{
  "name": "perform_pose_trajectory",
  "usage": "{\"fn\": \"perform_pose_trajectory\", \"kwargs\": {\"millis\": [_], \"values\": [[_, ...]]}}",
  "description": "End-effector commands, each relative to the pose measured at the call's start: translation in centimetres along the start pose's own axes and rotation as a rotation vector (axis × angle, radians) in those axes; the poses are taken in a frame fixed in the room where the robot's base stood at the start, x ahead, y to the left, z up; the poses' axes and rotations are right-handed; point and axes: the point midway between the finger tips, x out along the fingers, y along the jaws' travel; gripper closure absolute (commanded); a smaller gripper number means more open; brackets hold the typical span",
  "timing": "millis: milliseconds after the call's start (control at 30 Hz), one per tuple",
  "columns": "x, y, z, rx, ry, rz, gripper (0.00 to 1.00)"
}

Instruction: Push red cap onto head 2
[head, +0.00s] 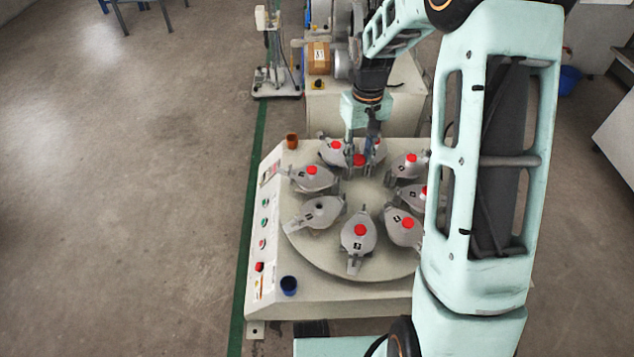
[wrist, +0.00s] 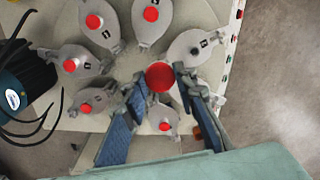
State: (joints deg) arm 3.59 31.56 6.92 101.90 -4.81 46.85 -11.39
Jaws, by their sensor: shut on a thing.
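My gripper (head: 361,159) is shut on a red cap (head: 359,160), held above the rear of a round turntable (head: 366,192). In the wrist view my gripper (wrist: 162,80) has its fingers on both sides of the red cap (wrist: 160,76). One grey head (head: 318,212) at the left of the turntable has no cap and shows a dark opening on top. This bare head (wrist: 190,50) is right of the held cap in the wrist view, apart from it. Its dark number label is too small to read. The other visible heads carry red caps.
Several capped heads, including a front one (head: 359,238) and a left one (head: 312,178), ring the turntable closely. A brown cup (head: 292,140) and a blue cup (head: 289,286) stand at the left corners. A button panel (head: 263,231) runs along the left edge.

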Motion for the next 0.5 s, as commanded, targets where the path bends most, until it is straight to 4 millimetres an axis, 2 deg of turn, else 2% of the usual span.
{"fn": "perform_pose_trajectory", "kwargs": {"millis": [267,500], "values": [[6.6,-2.4,-2.8,-0.221,-0.005,-0.005,0.81],[12.1,-5.6,-4.4,-0.385,-0.003,-0.005,0.81]]}}
